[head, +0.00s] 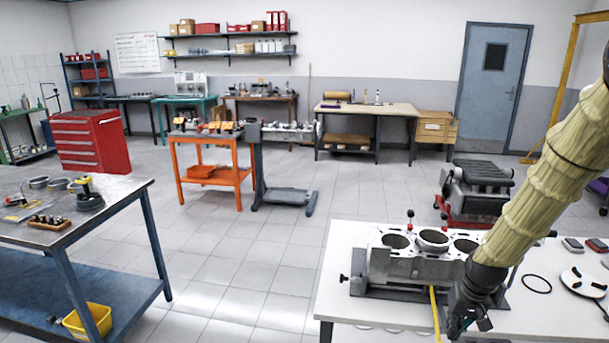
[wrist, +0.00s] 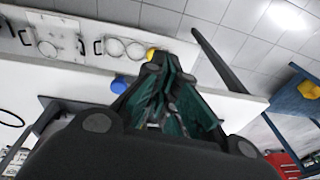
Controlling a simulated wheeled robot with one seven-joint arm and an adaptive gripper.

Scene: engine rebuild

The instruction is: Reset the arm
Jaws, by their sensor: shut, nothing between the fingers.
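My arm reaches in from the right in the head view, in a pale yellow sleeve. My gripper (head: 462,325) points down in front of the right-hand part of the engine block, over the front of the white table. It is shut and empty. In the wrist view the gripper (wrist: 160,75) shows with its green-lined fingers together. The grey engine block (head: 400,268) stands upright on a dark fixture on the white table (head: 335,245), with round bores open on top. My arm hides its right end.
A black ring (head: 537,284) and a white disc (head: 583,280) lie right of my arm. A blue-framed bench (head: 130,190) with a yellow bin (head: 88,321) stands left. An orange cart (head: 211,172) and an engine on a red stand (head: 475,190) stand behind. The floor between is clear.

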